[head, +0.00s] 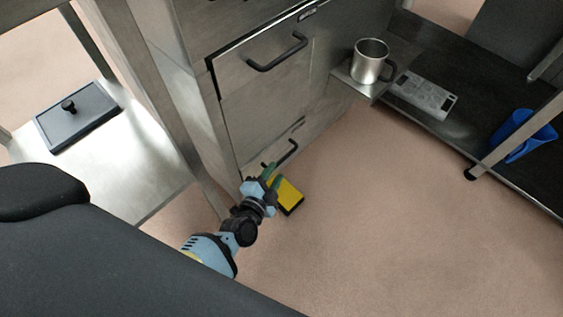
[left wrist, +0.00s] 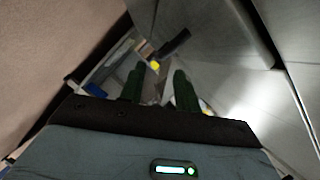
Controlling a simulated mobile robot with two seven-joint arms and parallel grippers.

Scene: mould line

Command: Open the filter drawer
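A grey metal cabinet has an upper drawer front (head: 262,85) with a dark bar handle (head: 278,54). Below it is a lower front with a similar dark handle (head: 287,153), partly hidden by my gripper. No label shows which one is the filter drawer. My left gripper (head: 270,174) is low in front of the lower front, close to its handle. In the left wrist view its two dark green fingers (left wrist: 158,84) stand apart with nothing held between them. A dark bar (left wrist: 175,43), seemingly a handle, lies beyond the fingertips. My right gripper is not in view.
A yellow and black block (head: 290,196) shows beside my left gripper, low near the floor. A steel mug (head: 370,61) stands on a small ledge right of the cabinet. A dark shelf (head: 490,118) holds a blue container (head: 522,136). The floor in front is clear.

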